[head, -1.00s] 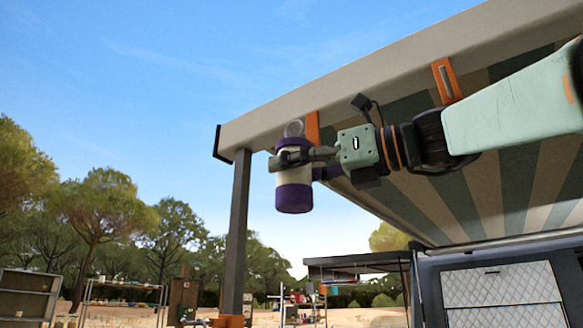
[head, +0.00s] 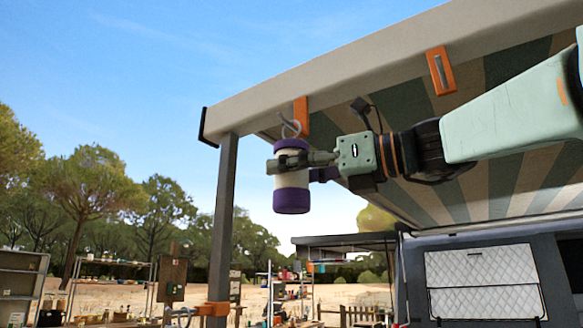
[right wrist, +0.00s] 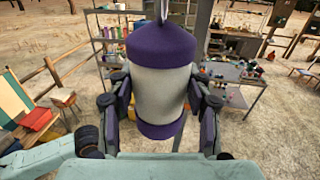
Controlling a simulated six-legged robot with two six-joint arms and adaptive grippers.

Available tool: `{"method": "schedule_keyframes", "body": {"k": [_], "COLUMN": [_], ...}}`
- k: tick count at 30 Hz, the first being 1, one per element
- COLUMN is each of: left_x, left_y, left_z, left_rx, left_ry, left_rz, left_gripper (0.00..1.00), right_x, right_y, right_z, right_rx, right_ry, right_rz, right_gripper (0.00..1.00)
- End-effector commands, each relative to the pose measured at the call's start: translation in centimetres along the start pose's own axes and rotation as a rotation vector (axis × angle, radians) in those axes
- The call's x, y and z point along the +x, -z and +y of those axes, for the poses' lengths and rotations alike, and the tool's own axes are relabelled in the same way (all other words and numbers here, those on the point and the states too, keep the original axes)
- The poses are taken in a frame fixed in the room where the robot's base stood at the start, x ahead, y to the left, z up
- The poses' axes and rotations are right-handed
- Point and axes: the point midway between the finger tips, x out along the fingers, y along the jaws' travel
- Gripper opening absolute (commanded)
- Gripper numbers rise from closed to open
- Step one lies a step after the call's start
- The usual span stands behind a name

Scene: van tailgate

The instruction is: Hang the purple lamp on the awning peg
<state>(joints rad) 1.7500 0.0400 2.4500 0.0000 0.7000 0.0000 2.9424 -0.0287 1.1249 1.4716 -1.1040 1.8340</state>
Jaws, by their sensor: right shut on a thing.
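The purple lamp (head: 292,197) has purple end caps and a pale middle, and hangs upright in my right gripper (head: 291,161). The gripper is shut around its upper part. In the right wrist view the lamp (right wrist: 160,88) sits between both fingers. A grey loop (head: 291,128) stands up from its top. The loop overlaps the lower left edge of an orange bracket (head: 301,112) on the awning beam, which appears to be the peg. I cannot tell whether they touch. My left gripper is not in view.
The awning beam (head: 360,75) runs above the lamp, with a second orange bracket (head: 440,70) to the right. A dark post (head: 222,230) stands left of the lamp. Shelves (head: 110,285) stand behind. Open sky lies to the left.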

Motion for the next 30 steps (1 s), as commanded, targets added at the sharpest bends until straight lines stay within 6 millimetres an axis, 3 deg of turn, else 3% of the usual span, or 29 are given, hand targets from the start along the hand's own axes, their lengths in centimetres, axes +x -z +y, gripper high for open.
{"method": "schedule_keyframes", "body": {"k": [12, 13, 22, 30], "left_x": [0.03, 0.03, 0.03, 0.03], "left_y": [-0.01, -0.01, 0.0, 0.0], "left_z": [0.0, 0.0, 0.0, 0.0], "left_rx": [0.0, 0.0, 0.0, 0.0], "left_ry": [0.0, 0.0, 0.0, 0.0], "left_rz": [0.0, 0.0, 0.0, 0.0], "left_gripper": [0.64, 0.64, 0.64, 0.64], "right_x": [-0.03, -0.02, -0.01, 0.02], "right_y": [-0.08, -0.09, -0.05, 0.06], "right_z": [0.04, 0.04, 0.04, 0.01], "right_rx": [-0.001, -0.001, -0.001, 0.0], "right_ry": [0.0, 0.0, 0.0, 0.0], "right_rz": [-0.002, -0.002, -0.001, 0.001], "right_gripper": [0.1, 0.51, 0.76, 0.76]}}
